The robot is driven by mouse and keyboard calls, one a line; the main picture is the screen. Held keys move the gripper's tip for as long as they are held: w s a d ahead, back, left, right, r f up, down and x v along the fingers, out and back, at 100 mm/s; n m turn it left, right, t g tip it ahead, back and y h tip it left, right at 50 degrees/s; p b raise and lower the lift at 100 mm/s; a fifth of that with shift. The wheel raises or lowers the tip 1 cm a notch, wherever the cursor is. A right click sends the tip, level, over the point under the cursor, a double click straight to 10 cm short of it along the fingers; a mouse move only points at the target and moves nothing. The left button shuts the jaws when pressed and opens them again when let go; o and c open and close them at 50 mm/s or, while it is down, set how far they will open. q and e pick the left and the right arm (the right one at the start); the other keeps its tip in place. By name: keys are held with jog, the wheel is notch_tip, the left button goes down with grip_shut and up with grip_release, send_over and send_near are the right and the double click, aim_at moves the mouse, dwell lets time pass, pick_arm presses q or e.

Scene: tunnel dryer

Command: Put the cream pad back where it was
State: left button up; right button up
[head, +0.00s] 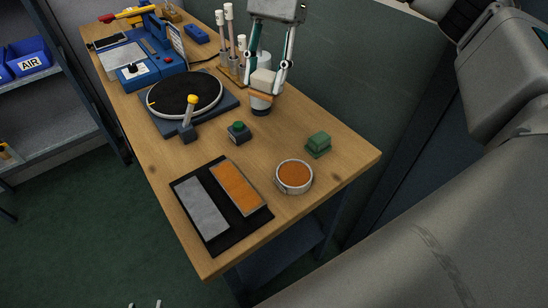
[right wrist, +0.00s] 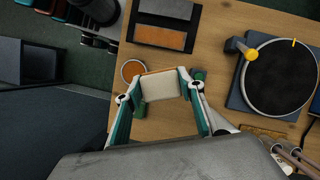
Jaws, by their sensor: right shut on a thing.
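The cream pad (head: 264,80) is a small cream block with an orange edge along its underside. In the right wrist view, the cream pad (right wrist: 160,86) sits between the two fingers of the right gripper (right wrist: 155,84). A white piece with a dark base (head: 261,107) shows just below the pad; whether they touch is unclear. Two pale tips of my left gripper (head: 145,303) show apart at the bottom edge; nothing shows between them.
A black tray (head: 221,229) with grey and orange panels lies at the front. Beside it are an orange-filled round tin (head: 294,176), a green block (head: 317,144) and a green button (head: 238,130). The turntable (head: 187,95) and a holder with white-topped sticks (head: 231,73) stand farther back.

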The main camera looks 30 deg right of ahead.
jog(key=shift+s+d, duration=0.1)
jog(key=shift+f, duration=0.35)
notch_tip(320, 180, down, 19)
jog(key=shift+f, duration=0.1)
dwell(0.3)
jog(key=o, duration=0.7)
jog(key=shift+f, duration=0.15)
jog(key=shift+c, duration=0.2)
jog(key=o, duration=0.4)
jog(key=v, duration=1.2)
jog(key=shift+r, duration=0.25)
jog(key=shift+s, duration=0.1)
